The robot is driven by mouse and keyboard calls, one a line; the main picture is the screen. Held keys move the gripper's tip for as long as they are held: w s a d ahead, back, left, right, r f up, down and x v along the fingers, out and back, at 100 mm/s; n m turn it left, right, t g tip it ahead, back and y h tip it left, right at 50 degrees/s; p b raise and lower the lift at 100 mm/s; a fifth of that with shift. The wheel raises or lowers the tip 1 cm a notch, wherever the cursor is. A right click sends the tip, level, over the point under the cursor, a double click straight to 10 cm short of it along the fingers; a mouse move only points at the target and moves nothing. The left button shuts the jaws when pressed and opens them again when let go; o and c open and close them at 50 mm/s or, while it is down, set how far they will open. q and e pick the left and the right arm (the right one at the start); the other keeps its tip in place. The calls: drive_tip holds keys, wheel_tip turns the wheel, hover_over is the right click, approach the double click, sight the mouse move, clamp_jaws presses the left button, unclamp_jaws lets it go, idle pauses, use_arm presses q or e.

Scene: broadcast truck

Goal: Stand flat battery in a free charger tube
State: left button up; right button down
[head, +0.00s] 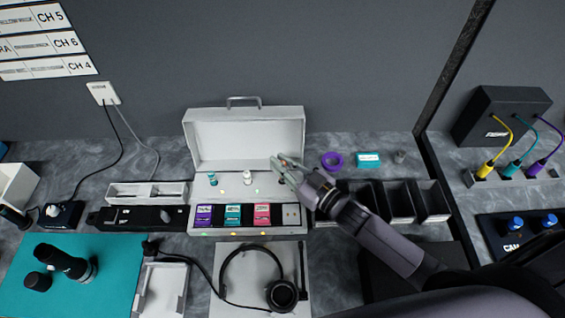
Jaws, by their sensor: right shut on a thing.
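An open white charger case (246,231) with a raised lid (245,137) stands at the middle back of the counter. A teal-topped cell (213,179) and a white cell (247,177) stand upright in its back part. My right gripper (281,164) reaches over the case's right back part from the right. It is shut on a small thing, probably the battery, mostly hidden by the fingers. I cannot tell whether that thing touches a tube. The tube openings are too small to make out clearly. My left gripper is not in view.
Purple, teal (232,215) and pink packs sit in the case's front row. Black bins (396,203) stand to the right, with a purple tape roll (332,161) behind. Headphones (282,294) lie in front. A teal mat (105,290) with black objects lies at left.

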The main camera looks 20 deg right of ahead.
drive_tip(key=shift+f+b, duration=0.55)
drive_tip(key=shift+f, duration=0.25)
drive_tip(key=c, duration=1.5)
unclamp_jaws()
wheel_tip(320, 180, up, 10)
drive_tip(key=shift+r, duration=0.1)
